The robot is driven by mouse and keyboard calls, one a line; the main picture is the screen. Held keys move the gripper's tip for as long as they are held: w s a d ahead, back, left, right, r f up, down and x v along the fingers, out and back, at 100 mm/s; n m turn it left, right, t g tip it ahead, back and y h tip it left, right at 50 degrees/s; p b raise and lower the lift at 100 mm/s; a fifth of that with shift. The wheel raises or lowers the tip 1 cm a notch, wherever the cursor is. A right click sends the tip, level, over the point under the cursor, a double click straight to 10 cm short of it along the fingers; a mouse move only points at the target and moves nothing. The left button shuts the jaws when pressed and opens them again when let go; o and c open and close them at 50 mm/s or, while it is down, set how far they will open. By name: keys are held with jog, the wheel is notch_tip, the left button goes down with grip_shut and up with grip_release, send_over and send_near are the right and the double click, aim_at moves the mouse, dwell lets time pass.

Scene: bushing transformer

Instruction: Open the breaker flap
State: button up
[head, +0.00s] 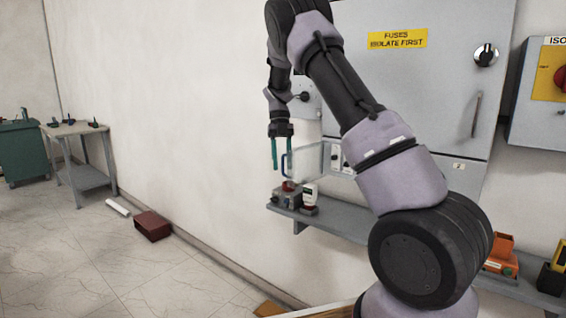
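The handle shows beside the right finger. I cannot tell whether they touch, and I see nothing clamped between the fingers.
The grey fuse cabinet (430,90) stands behind my arm. An isolator box (530,120) is at right.

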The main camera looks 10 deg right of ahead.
jog(key=shift+d, duration=0.1)
jog(key=v, duration=1)
jog(key=shift+r, duration=0.4)
jog(key=shift+w, duration=0.1)
